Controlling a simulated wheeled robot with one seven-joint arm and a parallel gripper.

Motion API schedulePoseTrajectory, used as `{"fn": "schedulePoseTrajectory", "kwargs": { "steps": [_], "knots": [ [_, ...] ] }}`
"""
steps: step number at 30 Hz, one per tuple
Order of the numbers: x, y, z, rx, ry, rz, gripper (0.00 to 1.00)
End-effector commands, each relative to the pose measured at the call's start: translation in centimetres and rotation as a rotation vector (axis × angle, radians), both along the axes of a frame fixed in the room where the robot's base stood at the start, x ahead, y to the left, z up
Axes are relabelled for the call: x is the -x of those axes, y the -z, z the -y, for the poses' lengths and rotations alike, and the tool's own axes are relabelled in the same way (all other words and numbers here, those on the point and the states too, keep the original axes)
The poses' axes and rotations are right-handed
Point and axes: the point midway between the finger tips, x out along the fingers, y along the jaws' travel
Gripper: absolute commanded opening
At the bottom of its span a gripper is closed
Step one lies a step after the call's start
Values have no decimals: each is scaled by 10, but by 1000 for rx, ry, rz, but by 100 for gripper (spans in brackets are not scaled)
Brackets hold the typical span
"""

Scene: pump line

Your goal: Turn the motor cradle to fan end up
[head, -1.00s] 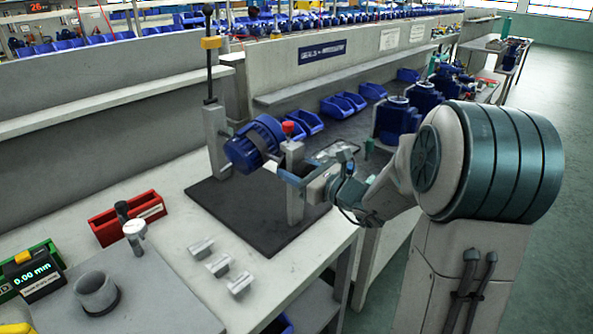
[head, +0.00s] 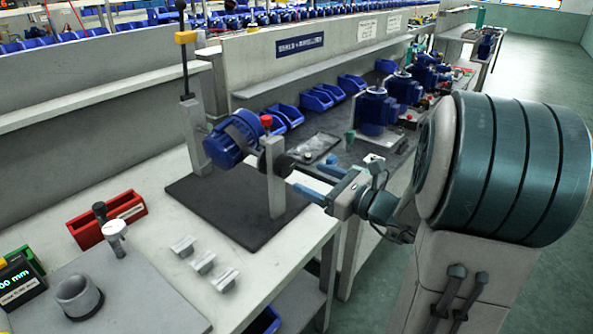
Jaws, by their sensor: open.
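The blue motor (head: 228,145) sits in the cradle between two grey posts, the back post (head: 196,135) and the front post (head: 275,192). It lies tilted, with one end toward the upper right and a dark strap around it. I cannot tell which end is the fan end. A dark round disc (head: 275,157) is at the front post, with a red knob (head: 266,121) above. My gripper (head: 307,177) is open and empty, right of the front post and apart from it, its two blue fingers pointing toward the disc.
The stand rests on a dark mat (head: 215,208) on the bench. Blue motors (head: 374,110) and blue bins (head: 316,99) line the bench behind.

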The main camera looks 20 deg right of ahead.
Motion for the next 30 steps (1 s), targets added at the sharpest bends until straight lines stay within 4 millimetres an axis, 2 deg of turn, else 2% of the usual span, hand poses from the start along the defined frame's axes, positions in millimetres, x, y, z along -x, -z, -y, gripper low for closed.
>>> {"fn": "schedulePoseTrajectory", "kwargs": {
  "steps": [6, 15, 19, 23, 27, 30],
  "knots": [
    [17, 0, 13, 1, 1, 0, 72],
    [19, 0, 14, 0, 0, 0, 72],
    [21, 1, 8, 21, -21, -3, 36],
    [33, 8, -25, 138, -141, -14, 0],
    [67, 27, -78, 397, -392, -15, 0],
    [100, 45, -106, 625, -598, 11, 0]
  ]
}}
